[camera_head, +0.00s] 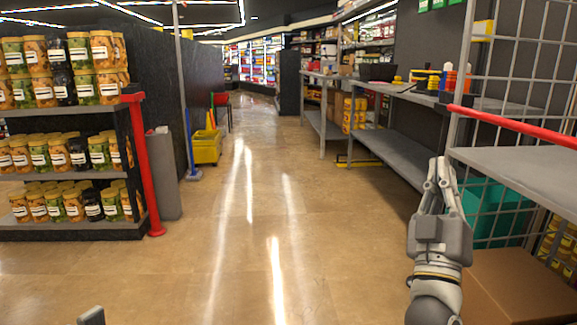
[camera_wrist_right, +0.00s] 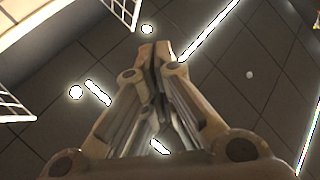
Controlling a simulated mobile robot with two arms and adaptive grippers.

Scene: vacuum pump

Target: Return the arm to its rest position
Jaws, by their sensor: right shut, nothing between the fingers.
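My right gripper (camera_head: 438,168) is at the right of the head view, pointing upward, with its fingers together and nothing held. In the right wrist view its fingertips (camera_wrist_right: 158,54) meet, with the ceiling and its lights behind them. It is in front of the grey shelf with the red rail, above the cardboard box; whether it touches the shelf edge I cannot tell. A small grey tip (camera_head: 92,316) at the bottom left edge of the head view seems to be part of my left arm; its jaws are not clear.
A grey shelf (camera_head: 530,170) with a wire grid and red rail (camera_head: 515,125) stands close at right. A cardboard box (camera_head: 515,290) and teal bin (camera_head: 490,212) are low there. Jar shelves (camera_head: 70,180) stand left, a yellow bucket (camera_head: 207,147) farther back. The middle aisle floor (camera_head: 260,220) is clear.

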